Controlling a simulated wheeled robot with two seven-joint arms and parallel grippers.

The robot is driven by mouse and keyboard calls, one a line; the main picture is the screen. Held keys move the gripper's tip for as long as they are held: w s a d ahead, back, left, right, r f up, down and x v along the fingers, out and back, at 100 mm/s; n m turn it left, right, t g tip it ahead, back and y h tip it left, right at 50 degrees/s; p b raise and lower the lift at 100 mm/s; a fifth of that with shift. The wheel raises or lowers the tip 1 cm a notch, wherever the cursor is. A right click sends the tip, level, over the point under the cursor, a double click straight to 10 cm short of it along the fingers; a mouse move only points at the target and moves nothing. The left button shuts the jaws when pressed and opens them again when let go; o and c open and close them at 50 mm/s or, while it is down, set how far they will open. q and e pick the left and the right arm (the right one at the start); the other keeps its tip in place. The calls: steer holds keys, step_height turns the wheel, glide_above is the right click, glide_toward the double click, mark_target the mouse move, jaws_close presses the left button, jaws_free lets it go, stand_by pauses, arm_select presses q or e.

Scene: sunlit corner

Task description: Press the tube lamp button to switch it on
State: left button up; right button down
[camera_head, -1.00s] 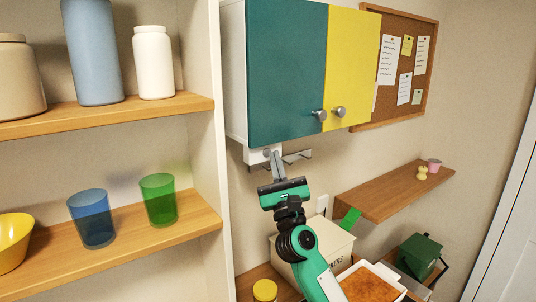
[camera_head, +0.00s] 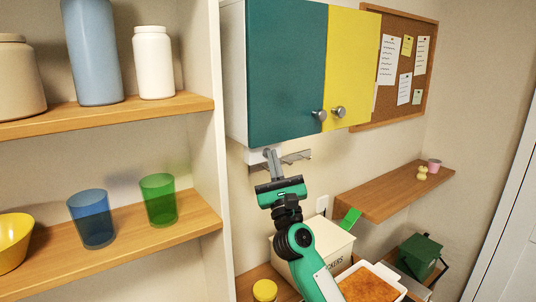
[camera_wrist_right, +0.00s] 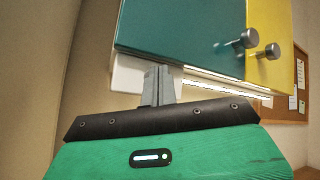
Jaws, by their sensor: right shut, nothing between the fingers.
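My right gripper (camera_head: 270,152) is shut and empty, pointing up under the teal and yellow wall cabinet. Its fingertips overlap a white housing (camera_head: 254,157) below the cabinet's left end. In the right wrist view the closed fingers (camera_wrist_right: 158,70) stand in front of the white housing (camera_wrist_right: 127,76). A bright white strip, the tube lamp (camera_wrist_right: 225,88), runs right from there under the cabinet and looks lit. The button is not visible, hidden behind or beside the fingers; I cannot tell if they touch it. My left gripper is out of view.
The cabinet (camera_head: 285,75) hangs just above the gripper. A shelf unit (camera_head: 208,150) with cups and jars stands left. Below are a cream box (camera_head: 335,247), a yellow-lidded jar (camera_head: 265,290) and a white dish (camera_head: 400,288). A wooden wall shelf (camera_head: 395,190) is right.

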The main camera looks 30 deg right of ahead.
steer(key=shift+s, duration=0.6)
steer(key=shift+p, duration=0.35)
steer(key=s+p, duration=0.1)
steer(key=s, duration=0.5)
steer(key=shift+d+p, duration=0.3)
steer(key=shift+p, duration=0.1)
